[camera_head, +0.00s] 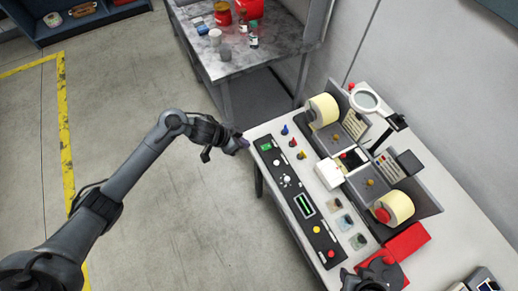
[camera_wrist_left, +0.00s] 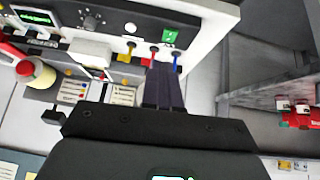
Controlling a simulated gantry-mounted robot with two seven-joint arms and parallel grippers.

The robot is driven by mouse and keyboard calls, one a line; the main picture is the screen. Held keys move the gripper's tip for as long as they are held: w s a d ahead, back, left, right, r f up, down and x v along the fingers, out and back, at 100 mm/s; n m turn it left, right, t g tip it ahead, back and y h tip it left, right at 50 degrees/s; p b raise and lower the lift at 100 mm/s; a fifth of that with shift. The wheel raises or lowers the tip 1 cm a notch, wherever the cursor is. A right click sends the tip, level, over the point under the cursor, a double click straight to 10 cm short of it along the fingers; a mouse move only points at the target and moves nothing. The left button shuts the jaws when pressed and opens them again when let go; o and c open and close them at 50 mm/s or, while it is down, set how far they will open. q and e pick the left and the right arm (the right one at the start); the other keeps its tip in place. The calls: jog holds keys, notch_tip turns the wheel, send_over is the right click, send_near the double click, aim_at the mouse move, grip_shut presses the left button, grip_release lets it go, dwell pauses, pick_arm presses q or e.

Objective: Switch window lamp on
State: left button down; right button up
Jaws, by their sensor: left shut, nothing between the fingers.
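The label rewinder's black control panel (camera_head: 298,205) runs along the table's near left edge. Beside the panel stand blue (camera_head: 284,130), red (camera_head: 293,142) and yellow (camera_head: 300,154) levers. I cannot tell which control serves the window lamp, or whether it is lit. My left gripper (camera_head: 243,143) is shut and empty by the table's far left corner, near the green square. A dark part, probably my right gripper (camera_head: 376,274), shows at the bottom; its fingers are unclear.
Label rolls (camera_head: 322,110) and a ring magnifier (camera_head: 365,101) stand on the rewinder table. A red box (camera_head: 407,242) lies nearer. A grey workbench (camera_head: 245,60) with jars stands beyond the left gripper. The floor at left is clear.

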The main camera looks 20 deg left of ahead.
pick_arm(q)
jog(key=shift+w+a+r+t, duration=0.1)
jog(key=shift+w+r+t, duration=0.3)
jog(key=shift+w+r, duration=0.55)
jog(key=shift+f, duration=0.15)
jog(key=b, duration=0.2)
send_over(265, 147)
jog(key=s+a, duration=0.1)
jog(key=s, duration=0.1)
jog(key=f, duration=0.8)
jog(key=shift+w, duration=0.2)
jog(key=shift+s+a+f, duration=0.1)
jog(key=shift+f, duration=0.45)
jog(key=shift+s+a+f, duration=0.1)
jog(key=shift+f, duration=0.45)
jog(key=shift+s+f, duration=0.1)
jog(key=shift+f, duration=0.6)
